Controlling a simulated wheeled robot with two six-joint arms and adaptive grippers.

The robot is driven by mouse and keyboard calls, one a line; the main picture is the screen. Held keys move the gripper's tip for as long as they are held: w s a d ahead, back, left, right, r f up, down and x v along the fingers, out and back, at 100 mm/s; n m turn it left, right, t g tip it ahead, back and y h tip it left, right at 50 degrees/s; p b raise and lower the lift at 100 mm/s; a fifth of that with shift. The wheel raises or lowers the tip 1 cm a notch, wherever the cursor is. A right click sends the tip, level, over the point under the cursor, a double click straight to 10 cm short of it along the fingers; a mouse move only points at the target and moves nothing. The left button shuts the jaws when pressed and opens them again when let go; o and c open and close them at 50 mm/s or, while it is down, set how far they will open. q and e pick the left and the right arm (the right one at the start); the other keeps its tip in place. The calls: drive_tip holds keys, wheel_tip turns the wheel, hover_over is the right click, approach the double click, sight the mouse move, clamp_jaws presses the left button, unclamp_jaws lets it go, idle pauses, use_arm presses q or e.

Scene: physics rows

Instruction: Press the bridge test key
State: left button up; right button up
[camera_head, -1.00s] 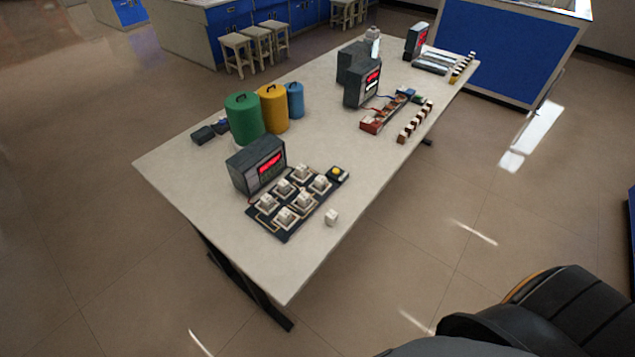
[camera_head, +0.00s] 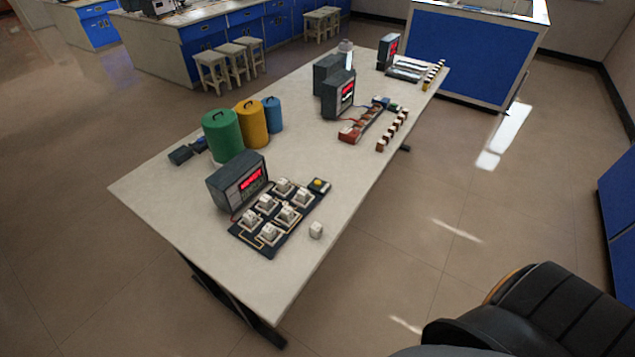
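A small dark block with a yellow button (camera_head: 319,185) sits on the table at the upper right corner of a black board (camera_head: 272,244). The board carries several white blocks (camera_head: 268,232) joined by pale tracks. A grey meter box (camera_head: 238,180) with a lit red display stands behind the board; its digits are too small to read. No label shows which key is the bridge test key; the yellow button is the only button I can make out by this board. Neither of my grippers is in view.
The long pale table (camera_head: 150,190) also holds green (camera_head: 222,132), yellow (camera_head: 252,125) and blue (camera_head: 272,115) canisters. Farther back stand another meter (camera_head: 338,95), a red block (camera_head: 350,134) and a row of small pieces (camera_head: 392,130). A loose white cube (camera_head: 316,230) lies near the front edge.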

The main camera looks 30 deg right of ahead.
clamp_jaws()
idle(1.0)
